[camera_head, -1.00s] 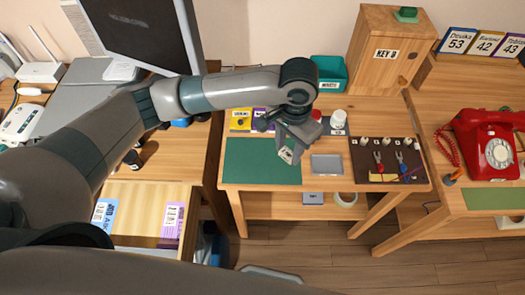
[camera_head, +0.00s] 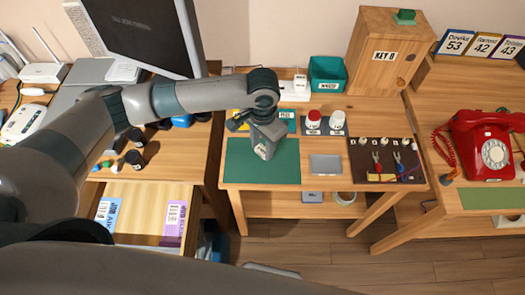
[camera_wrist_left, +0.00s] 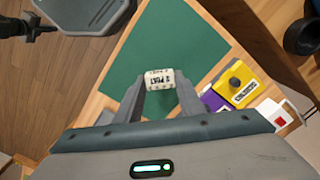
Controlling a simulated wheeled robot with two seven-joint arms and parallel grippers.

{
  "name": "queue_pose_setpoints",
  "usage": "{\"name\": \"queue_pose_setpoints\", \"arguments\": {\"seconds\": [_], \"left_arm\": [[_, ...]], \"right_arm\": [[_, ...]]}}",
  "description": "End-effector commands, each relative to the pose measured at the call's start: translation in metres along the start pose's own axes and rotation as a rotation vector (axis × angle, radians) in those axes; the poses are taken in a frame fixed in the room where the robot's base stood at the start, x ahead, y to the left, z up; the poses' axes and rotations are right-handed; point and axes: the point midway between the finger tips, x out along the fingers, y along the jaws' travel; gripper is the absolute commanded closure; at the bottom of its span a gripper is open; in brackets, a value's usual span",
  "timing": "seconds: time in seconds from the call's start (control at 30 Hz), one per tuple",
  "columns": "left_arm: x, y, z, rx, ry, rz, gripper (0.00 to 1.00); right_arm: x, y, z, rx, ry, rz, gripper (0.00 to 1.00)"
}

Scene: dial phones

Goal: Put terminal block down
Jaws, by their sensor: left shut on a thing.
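My left gripper (camera_head: 265,143) is over the green mat (camera_head: 281,171) on the middle table. It is shut on the terminal block (camera_head: 262,153), a small pale block with dark lettering. In the left wrist view the block (camera_wrist_left: 159,79) sits between the two fingertips (camera_wrist_left: 158,92), with the green mat (camera_wrist_left: 160,40) behind it. I cannot tell whether the block touches the mat.
A grey plate (camera_head: 326,165) and a dark board with pliers (camera_head: 385,160) lie right of the mat. Red-topped (camera_head: 313,122) and white-topped (camera_head: 337,122) jars stand behind. A yellow box (camera_wrist_left: 236,86) sits by the mat's edge. The rest of the mat is clear.

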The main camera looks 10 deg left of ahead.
Motion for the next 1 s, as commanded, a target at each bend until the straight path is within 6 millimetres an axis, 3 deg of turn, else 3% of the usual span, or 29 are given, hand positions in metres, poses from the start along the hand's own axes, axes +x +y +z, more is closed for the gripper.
{"name": "queue_pose_setpoints", "arguments": {"seconds": [0.3,0.7,0.73,0.8,1.0], "left_arm": [[0.032,0.001,0.000,0.000,-0.001,0.001,0.86],[0.036,0.001,0.001,0.001,0.000,0.000,0.86],[0.037,0.001,0.001,0.001,0.000,0.000,0.63],[0.036,0.001,0.000,0.001,0.000,0.000,0.46],[0.036,0.001,0.001,0.001,0.000,0.000,0.46]], "right_arm": [[-0.010,-0.004,0.000,0.002,-0.001,-0.004,1.00],[-0.010,-0.003,0.001,0.003,-0.003,-0.003,1.00],[-0.010,-0.003,0.001,0.003,-0.003,-0.003,1.00],[-0.010,-0.003,0.001,0.003,-0.003,-0.003,1.00],[-0.010,-0.002,0.001,0.003,-0.004,-0.002,1.00]]}}
